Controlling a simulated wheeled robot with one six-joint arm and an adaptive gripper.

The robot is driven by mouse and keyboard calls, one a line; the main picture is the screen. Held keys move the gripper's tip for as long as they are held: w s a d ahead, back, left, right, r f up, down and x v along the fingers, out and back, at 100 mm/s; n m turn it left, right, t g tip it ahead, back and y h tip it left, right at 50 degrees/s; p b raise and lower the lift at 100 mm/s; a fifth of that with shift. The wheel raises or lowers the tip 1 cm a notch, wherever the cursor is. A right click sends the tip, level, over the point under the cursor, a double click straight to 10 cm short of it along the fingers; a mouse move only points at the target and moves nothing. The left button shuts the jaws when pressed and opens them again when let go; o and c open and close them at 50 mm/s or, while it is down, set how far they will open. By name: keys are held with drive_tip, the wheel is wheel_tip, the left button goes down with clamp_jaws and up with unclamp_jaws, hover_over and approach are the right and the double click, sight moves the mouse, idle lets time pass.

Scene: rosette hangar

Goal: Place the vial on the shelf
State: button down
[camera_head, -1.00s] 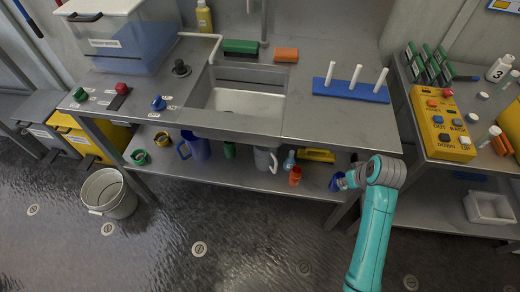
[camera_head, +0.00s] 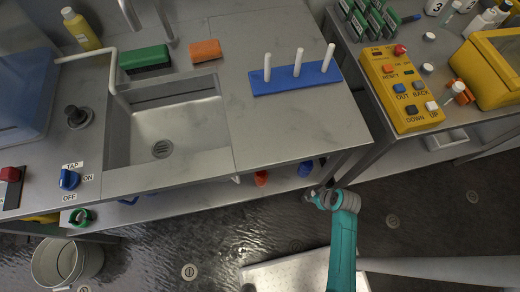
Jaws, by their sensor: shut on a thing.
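My gripper (camera_head: 310,194) is low beside the front edge of the sink bench, at the end of my teal arm. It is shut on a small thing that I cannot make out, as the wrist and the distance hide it. The lower shelf (camera_head: 215,196) under the bench shows as a narrow strip to the left of my gripper. A small white-capped tube (camera_head: 457,88), which looks like a vial, stands in an orange holder on the right table. I cannot tell whether it is the task's vial.
A red thing (camera_head: 261,178) and a blue thing (camera_head: 305,169) are under the bench top near my gripper. A blue rack with white pegs (camera_head: 296,78) stands on top. A yellow button box (camera_head: 400,90) is on the right table. A bucket (camera_head: 68,262) stands on the floor, lower left.

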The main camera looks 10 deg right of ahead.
drive_tip(key=w+a, duration=0.2)
drive_tip(key=w, duration=0.3)
drive_tip(key=w+a, duration=0.2)
drive_tip(key=w, duration=0.4)
drive_tip(key=w+a, duration=0.2)
drive_tip(key=w, duration=0.3)
drive_tip(key=shift+w+a, duration=0.25)
drive_tip(key=shift+a, duration=0.1)
drive_tip(key=shift+w+f, duration=0.1)
drive_tip(key=shift+f, duration=1.65)
drive_tip(key=shift+f, duration=0.1)
drive_tip(key=c, duration=0.9)
unclamp_jaws()
drive_tip(key=v, duration=0.7)
drive_tip(key=shift+r, duration=0.3)
